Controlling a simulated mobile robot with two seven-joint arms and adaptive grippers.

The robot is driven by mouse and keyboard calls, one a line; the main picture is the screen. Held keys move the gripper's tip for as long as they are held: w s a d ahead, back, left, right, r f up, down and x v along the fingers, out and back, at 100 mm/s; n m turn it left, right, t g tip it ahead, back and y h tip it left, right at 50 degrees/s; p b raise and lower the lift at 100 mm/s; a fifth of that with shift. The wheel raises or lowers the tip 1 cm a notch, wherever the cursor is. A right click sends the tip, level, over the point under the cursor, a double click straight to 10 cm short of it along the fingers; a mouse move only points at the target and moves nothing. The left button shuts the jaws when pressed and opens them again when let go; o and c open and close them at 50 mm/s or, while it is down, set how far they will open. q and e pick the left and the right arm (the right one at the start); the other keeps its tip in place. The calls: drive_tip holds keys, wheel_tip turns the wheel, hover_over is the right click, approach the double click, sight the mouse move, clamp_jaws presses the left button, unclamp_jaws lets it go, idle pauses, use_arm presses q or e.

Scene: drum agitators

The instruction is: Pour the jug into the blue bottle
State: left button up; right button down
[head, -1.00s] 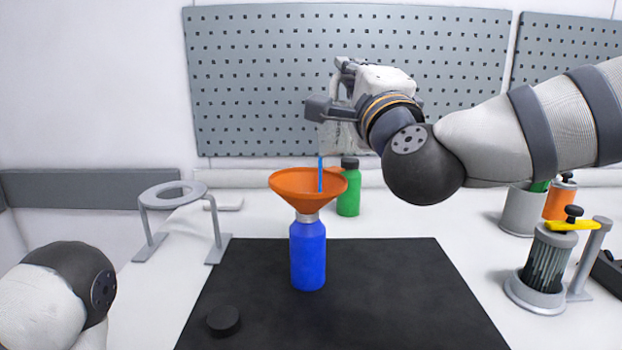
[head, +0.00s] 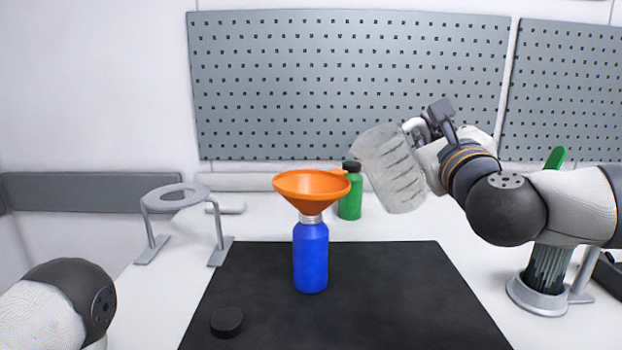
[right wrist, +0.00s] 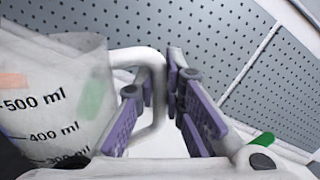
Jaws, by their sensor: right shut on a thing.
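The blue bottle (head: 310,258) stands upright on the black mat (head: 380,300), with an orange funnel (head: 312,190) in its neck. My right gripper (head: 422,132) is shut on the handle of the clear jug (head: 388,170). The jug is in the air to the right of the funnel, tilted a little, and apart from it. In the right wrist view the jug (right wrist: 50,100) shows its ml marks, and its handle (right wrist: 150,95) is between the purple finger pads. I see no liquid in the jug. Only part of my left arm shows at the lower left; its gripper is out of view.
A black cap (head: 226,321) lies on the mat's front left. A green bottle (head: 349,200) stands behind the funnel. A grey ring stand (head: 175,197) is at the left. A grey agitator device (head: 545,280) stands at the right, partly behind my right arm.

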use_arm(q)
drive_tip(key=shift+s+f+g+b, duration=0.5)
drive_tip(key=shift+s+f+b, duration=0.3)
drive_tip(key=shift+s+f, duration=0.4)
use_arm(e)
drive_tip(key=w+d+f+m+g, duration=0.1)
drive_tip(key=d+f+m, duration=0.3)
drive_tip(key=f, duration=0.3)
drive_tip(key=shift+w+d+m+g, duration=0.15)
drive_tip(key=shift+m+g, duration=0.15)
drive_tip(key=shift+m, duration=0.5)
